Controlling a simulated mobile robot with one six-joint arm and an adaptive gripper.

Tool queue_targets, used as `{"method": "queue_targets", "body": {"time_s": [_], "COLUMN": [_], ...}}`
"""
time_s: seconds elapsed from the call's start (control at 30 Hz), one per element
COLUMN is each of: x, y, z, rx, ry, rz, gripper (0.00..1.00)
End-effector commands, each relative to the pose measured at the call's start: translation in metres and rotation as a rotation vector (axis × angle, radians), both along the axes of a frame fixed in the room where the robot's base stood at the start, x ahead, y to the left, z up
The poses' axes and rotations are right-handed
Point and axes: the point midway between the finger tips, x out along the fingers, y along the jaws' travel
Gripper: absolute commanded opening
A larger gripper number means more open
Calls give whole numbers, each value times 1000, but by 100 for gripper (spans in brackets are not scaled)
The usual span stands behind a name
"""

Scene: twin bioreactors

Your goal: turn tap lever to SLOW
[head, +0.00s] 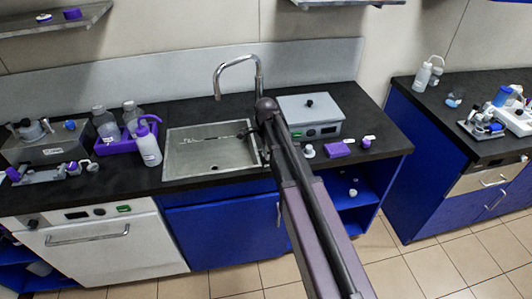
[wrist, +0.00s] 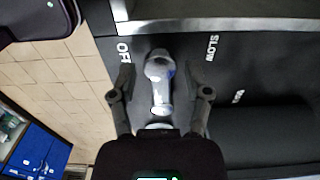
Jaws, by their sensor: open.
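In the wrist view a short silver tap lever (wrist: 160,90) with a small blue mark lies on the dark worktop. The label OFF (wrist: 124,50) is to its upper left and the label SLOW (wrist: 212,47) to its upper right. My gripper (wrist: 162,82) is open, one finger on each side of the lever, with a visible gap on both sides. I cannot tell which label the lever points to.
The sink (head: 212,150) lies left of my arm, its metal rim (wrist: 210,24) near the fingers. A third label (wrist: 238,97), unreadable, is at right. A grey device (head: 310,110) stands right of the tap. A purple tray (head: 122,143) with bottles is left of the sink.

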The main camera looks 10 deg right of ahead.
Motion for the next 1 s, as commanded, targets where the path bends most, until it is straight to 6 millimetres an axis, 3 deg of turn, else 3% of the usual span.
{"method": "queue_targets", "body": {"time_s": [0.23, 0.43, 1.0], "x": [0, 0, 2], "y": [0, 0, -13], "z": [0, 0, 0], "rx": [0, 0, -3], "ry": [0, 0, 1], "rz": [0, 0, -50], "gripper": [60, 0, 0]}}
